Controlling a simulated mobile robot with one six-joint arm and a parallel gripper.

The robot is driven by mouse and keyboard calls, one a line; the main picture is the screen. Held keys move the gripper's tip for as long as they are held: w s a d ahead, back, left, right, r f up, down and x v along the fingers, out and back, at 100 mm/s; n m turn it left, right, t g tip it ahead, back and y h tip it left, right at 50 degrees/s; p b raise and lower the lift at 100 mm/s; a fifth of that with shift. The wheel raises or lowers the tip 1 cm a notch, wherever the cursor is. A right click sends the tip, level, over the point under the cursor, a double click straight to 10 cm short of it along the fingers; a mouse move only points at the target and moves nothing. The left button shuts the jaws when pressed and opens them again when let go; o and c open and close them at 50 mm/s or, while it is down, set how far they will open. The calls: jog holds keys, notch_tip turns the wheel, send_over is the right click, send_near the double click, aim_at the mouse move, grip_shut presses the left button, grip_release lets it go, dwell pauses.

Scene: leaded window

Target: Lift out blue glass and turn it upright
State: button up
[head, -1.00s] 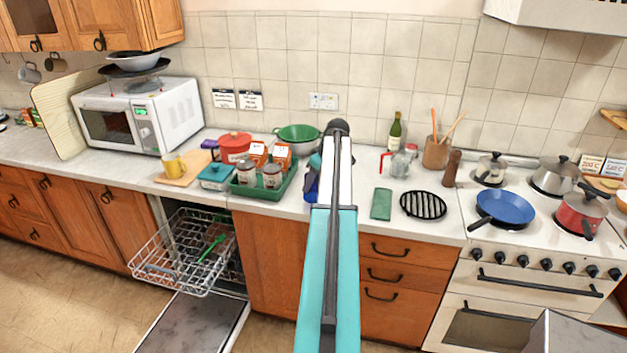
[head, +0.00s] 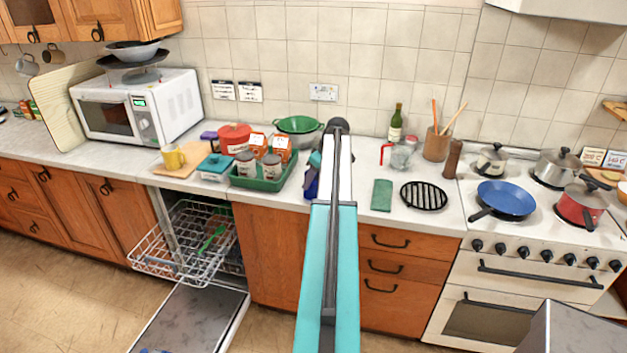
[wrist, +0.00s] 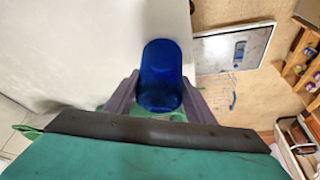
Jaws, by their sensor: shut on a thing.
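The blue glass (wrist: 160,68) is between the two grey-purple fingers of my gripper (wrist: 160,90) in the wrist view. The fingers are shut on its sides, and its rounded end points away from the palm. I cannot tell which end is its mouth. In the head view, my teal and white arm hides most of the gripper; a dark blue patch (head: 311,183) shows left of the arm over the worktop. The pulled-out dishwasher rack (head: 180,262) holds a green utensil (head: 211,240).
The dishwasher door (head: 195,318) hangs open below the rack. A green tray (head: 262,183) with jars and cartons stands left of my arm. A green cloth (head: 381,195) and black trivet (head: 424,196) lie to the right. Worktop at the front, right of the tray, looks partly clear.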

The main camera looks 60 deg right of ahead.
jog(key=shift+f, duration=0.4)
jog(key=o, duration=1.3)
jog(key=shift+b, duration=0.3)
jog(key=shift+b+v, duration=1.95)
jog(key=shift+v, duration=4.95)
jog(key=shift+w, duration=0.15)
